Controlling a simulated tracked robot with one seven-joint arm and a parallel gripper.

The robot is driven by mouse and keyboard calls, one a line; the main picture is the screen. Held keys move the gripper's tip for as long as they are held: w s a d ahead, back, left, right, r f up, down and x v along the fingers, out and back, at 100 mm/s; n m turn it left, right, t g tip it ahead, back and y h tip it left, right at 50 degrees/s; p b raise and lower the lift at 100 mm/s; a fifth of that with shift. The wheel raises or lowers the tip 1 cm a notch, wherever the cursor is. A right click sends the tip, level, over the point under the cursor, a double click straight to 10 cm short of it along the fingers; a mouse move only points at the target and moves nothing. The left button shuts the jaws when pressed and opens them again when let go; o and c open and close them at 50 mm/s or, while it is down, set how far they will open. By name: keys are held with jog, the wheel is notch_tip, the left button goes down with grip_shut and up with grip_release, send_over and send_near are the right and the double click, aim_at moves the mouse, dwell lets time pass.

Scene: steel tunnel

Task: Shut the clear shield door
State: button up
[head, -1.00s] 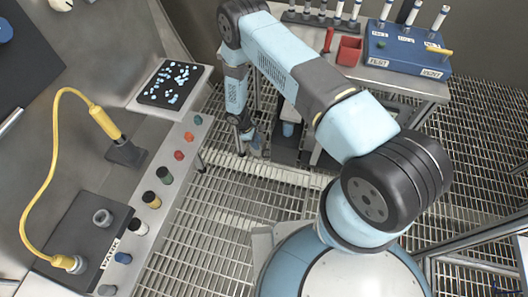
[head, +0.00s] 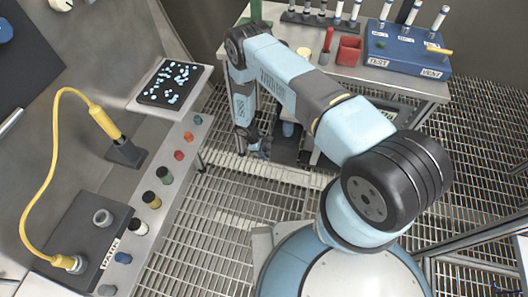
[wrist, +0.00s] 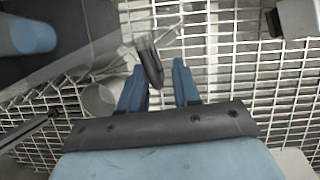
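The clear shield door (wrist: 75,62) shows in the wrist view as a see-through panel slanting across the upper left, over the floor grating. A dark, rounded handle (wrist: 150,65) hangs at its right part. My gripper (wrist: 158,80) is open, with its two blue fingers apart. The handle's lower end lies at the gap between the fingertips, closer to the left finger; I cannot tell whether it touches. In the head view my gripper (head: 254,150) is low, left of a dark housing (head: 289,153) by the bench. The door cannot be made out clearly there.
A steel bench (head: 395,82) with a blue test box (head: 405,50) and a red bin (head: 349,50) stands behind my arm. A console (head: 180,160) with knobs and a yellow cable (head: 55,150) runs along the left. Open floor grating (head: 215,215) lies between.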

grip_shut()
jog(key=shift+s, duration=0.1)
